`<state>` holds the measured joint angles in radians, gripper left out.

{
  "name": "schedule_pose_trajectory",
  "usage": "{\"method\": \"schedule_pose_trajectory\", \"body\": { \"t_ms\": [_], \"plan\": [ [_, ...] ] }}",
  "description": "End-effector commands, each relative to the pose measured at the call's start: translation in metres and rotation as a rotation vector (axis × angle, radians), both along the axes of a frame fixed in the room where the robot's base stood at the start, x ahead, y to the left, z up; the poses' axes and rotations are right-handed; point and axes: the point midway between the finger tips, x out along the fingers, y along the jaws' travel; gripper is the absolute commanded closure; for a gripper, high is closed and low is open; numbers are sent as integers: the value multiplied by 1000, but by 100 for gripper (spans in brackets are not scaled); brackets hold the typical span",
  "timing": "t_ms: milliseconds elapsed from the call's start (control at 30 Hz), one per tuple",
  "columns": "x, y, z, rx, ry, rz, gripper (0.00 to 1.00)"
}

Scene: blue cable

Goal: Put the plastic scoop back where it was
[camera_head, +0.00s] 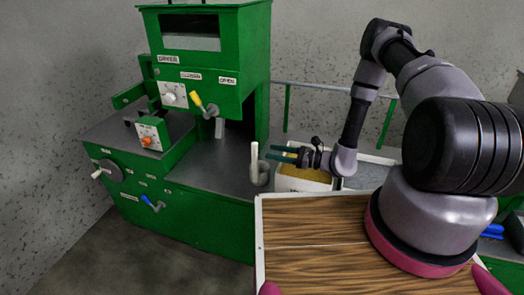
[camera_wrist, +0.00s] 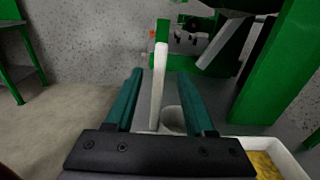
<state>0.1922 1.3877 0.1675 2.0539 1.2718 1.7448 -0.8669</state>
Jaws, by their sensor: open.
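The plastic scoop's white handle (camera_head: 254,155) stands upright on the grey worktop of the green machine. A grey round cup (camera_head: 260,174) is at its lower end; I cannot tell if this is the scoop's bowl or a separate holder. My gripper (camera_head: 269,152) is open and empty, its teal fingers level and pointing left just right of the handle. In the wrist view, the handle (camera_wrist: 158,85) appears between the two fingers (camera_wrist: 160,72), tilted slightly, with a gap on each side.
A white bin (camera_head: 300,184) with yellow contents lies under my gripper. The green dryer machine (camera_head: 205,90), with a yellow-tipped lever (camera_head: 197,100), rises behind and left of the handle. A wood-grained tabletop (camera_head: 310,235) is in front. The worktop left of the cup is clear.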

Motion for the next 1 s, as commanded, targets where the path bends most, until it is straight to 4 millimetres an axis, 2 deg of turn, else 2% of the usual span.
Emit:
{"method": "schedule_pose_trajectory", "body": {
  "t_ms": [133,367,467,567,700,1000],
  "plan": [
    [-5,-13,0,0,1,-1,46],
    [-6,-15,2,0,-2,4,46],
    [-3,-15,16,-9,-28,34,46],
    [1,-14,47,-36,-81,109,46],
    [-1,-14,111,-112,-193,270,46],
    [-36,-26,227,-376,-425,582,46]
  ]
}}
